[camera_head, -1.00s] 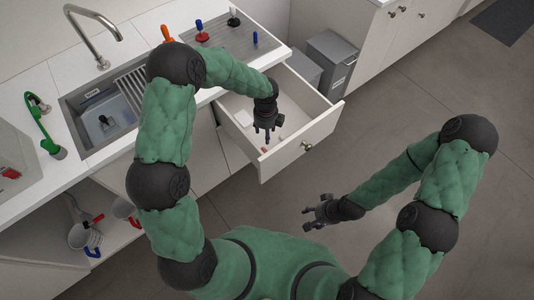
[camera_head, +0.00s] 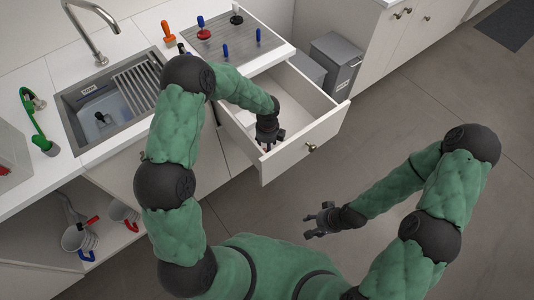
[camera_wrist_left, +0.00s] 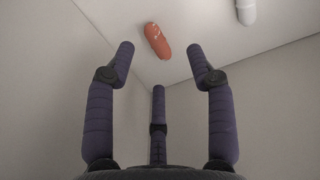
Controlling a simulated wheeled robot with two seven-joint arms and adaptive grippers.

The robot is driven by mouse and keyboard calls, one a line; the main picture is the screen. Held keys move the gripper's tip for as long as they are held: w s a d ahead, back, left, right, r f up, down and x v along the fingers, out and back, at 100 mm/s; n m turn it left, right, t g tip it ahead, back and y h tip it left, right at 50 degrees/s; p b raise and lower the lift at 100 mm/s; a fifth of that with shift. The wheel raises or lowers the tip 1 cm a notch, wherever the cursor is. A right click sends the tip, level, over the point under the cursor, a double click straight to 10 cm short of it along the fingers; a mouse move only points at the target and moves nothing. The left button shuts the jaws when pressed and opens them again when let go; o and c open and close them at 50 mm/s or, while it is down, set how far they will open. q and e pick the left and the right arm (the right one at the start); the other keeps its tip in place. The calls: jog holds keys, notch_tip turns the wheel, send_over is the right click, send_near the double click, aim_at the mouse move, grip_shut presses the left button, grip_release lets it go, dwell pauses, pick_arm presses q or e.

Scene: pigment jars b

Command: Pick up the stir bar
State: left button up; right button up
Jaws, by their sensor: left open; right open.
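A red-orange capsule-shaped bar (camera_wrist_left: 157,41) with pale flecks lies on the floor of the open drawer (camera_head: 291,161). A white capsule-shaped piece (camera_wrist_left: 246,11) lies farther right, cut by the left wrist view's top edge. Both have a stir bar's shape; I cannot tell by marking which is meant. My left gripper (camera_head: 268,143) points down into the drawer. In the left wrist view its open fingers (camera_wrist_left: 160,72) are empty, with the red bar just beyond them, between the two outer tips. My right gripper (camera_head: 313,228) is open and empty over the floor, outside the drawer.
The drawer walls stand close around my left gripper. The counter behind holds a sink (camera_head: 108,100), a grey tray (camera_head: 235,40) with coloured-handled tools, and an orange-handled tool (camera_head: 168,32). Mugs (camera_head: 78,237) stand on a low shelf at left. Grey bins (camera_head: 334,62) stand behind the drawer.

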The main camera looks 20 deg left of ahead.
pick_arm(q)
jog(key=f, duration=0.1)
jog(key=f+b, duration=0.1)
jog(key=f, duration=0.2)
jog(key=shift+s+a+f+b, duration=0.1)
jog(key=shift+s+f+b, duration=0.15)
jog(key=shift+b, duration=0.15)
jog(key=shift+r, duration=0.1)
jog(key=c, duration=0.8)
jog(key=shift+c, duration=0.2)
